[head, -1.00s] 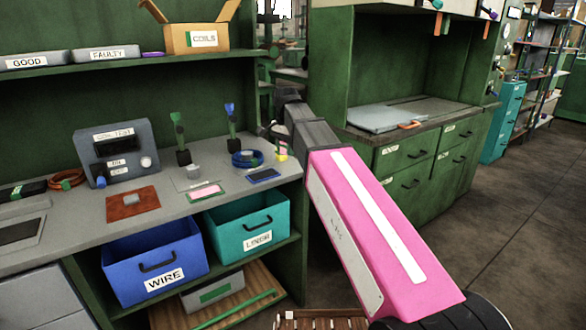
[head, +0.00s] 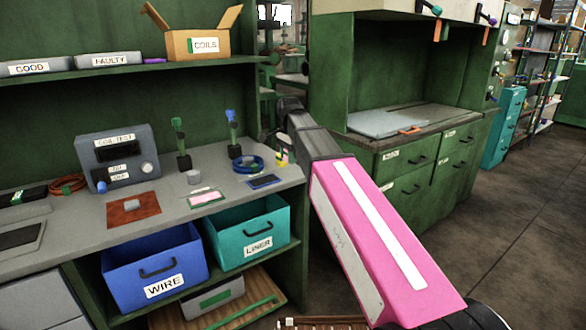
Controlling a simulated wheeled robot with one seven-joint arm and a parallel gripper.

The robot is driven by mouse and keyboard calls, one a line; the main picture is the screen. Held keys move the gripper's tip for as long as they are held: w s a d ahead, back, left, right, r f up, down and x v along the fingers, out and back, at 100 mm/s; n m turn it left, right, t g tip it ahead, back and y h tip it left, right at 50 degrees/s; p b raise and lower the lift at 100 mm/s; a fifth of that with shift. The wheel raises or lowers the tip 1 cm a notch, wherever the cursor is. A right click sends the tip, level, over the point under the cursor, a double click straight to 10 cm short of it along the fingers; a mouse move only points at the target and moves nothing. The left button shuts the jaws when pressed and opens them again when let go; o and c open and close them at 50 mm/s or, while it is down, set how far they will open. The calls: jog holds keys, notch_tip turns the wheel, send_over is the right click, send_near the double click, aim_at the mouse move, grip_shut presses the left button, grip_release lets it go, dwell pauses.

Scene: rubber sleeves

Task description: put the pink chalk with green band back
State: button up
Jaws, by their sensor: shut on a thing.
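My gripper (head: 282,146) is at the right end of the grey bench, mostly hidden behind my own pink arm. A small pink and yellow-green piece (head: 283,157) shows at the gripper, just above or beside the bench's right edge. It looks like the pink chalk with green band, but it is too small to make out the band. The gripper is shut on it. A flat pink card with a green border (head: 207,198) lies on the bench, left of the gripper.
A blue cable coil (head: 248,165), a dark blue pad (head: 265,181), and a green (head: 182,150) and a blue upright tool (head: 233,140) stand or lie near the gripper. Blue WIRE (head: 155,270) and teal LINER bins (head: 250,232) sit below. A coil tester (head: 118,160) stands left.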

aim_at(293, 173)
jog(key=shift+w+d+f, duration=0.25)
jog(key=shift+d+f, duration=0.3)
jog(key=shift+d, duration=0.15)
jog(key=shift+f, duration=1.85)
jog(key=shift+f, duration=0.1)
jog(key=o, duration=0.9)
notch_tip(293, 173, up, 12)
jog(key=shift+r, duration=0.1)
